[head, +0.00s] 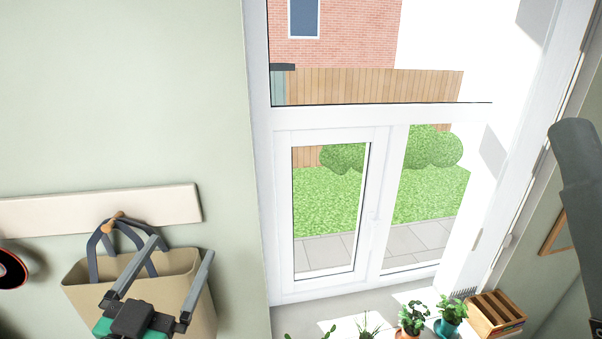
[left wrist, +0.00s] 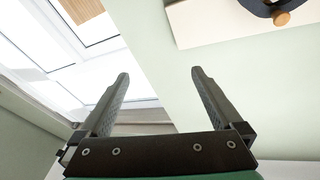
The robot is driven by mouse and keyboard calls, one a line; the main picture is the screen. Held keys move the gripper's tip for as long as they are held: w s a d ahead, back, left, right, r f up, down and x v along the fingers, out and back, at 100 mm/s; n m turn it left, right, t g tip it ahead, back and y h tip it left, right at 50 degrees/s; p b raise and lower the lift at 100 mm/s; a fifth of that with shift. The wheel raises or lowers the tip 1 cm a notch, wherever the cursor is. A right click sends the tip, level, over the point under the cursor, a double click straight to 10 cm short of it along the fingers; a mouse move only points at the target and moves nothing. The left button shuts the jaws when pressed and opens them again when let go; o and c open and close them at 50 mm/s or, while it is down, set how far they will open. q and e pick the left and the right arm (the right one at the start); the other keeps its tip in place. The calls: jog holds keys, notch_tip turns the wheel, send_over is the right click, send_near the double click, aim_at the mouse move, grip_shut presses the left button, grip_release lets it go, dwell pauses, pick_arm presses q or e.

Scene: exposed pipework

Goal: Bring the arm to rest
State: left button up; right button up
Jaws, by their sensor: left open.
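My left gripper (head: 181,248) is open in the lower left of the head view. Its two grey fingers point up and nothing is between them. It stands in front of a tan bag (head: 180,264), hiding part of it; I cannot tell whether they touch. In the left wrist view the open fingers (left wrist: 160,75) are apart and empty, with the pale green wall and window behind. My right gripper is not in view.
The bag hangs by dark straps from a wooden peg (head: 113,219) on a cream rail (head: 160,204). A white-framed window (head: 380,210) fills the middle. Potted plants (head: 411,316) and a wooden rack (head: 497,312) stand on the sill. Bare wall lies above the rail.

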pick_arm(q)
jog(key=s+d+r+n+t, duration=0.1)
jog(key=s+r+t, duration=0.1)
jog(key=s+r, duration=0.2)
jog(key=s+d+r+n+t, duration=0.1)
jog(key=s+r+t, duration=0.2)
jog(key=r, duration=0.8)
jog(key=s+d+r+n+t+h, duration=0.1)
jog(key=s+r+t, duration=0.1)
jog(key=s+r, duration=0.5)
jog(key=shift+d+r, duration=0.15)
jog(key=shift+r, duration=0.45)
